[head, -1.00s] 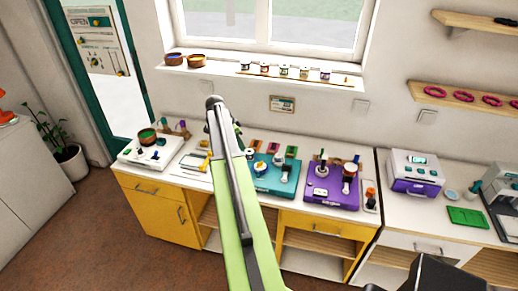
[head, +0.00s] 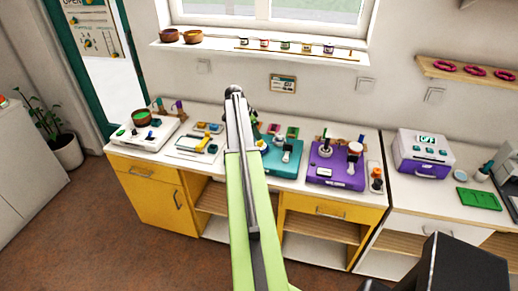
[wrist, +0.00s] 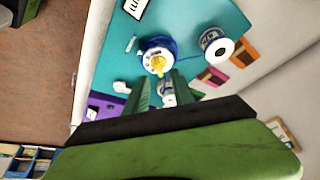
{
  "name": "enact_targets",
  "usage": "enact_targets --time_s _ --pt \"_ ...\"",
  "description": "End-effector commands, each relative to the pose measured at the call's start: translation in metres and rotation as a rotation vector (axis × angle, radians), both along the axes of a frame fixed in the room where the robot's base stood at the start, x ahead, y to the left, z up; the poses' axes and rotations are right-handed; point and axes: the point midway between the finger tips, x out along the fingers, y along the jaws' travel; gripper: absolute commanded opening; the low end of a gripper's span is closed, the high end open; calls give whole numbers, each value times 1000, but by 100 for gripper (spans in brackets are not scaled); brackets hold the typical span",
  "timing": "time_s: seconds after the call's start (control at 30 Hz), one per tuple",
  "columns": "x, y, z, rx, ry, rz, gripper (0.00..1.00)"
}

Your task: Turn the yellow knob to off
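The yellow knob (wrist: 158,64) shows in the wrist view on a round white dial (wrist: 150,54) with a blue base. The dial stands on the teal board (wrist: 110,62).
A white-and-blue round part (wrist: 215,46) stands right of the dial in the wrist view. In the head view, the purple board (head: 335,166) is right of the teal one, and a white board (head: 196,147) is left. A wall with a window rises behind the counter (head: 300,184).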

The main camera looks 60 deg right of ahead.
Motion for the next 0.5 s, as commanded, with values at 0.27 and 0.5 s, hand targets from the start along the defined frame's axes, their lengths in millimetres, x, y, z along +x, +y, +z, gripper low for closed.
enact_targets --time_s 0.27,0.5 --pt "-8 -16 -47 0 0 0 30" --pt "-8 -16 -45 0 0 1 30"
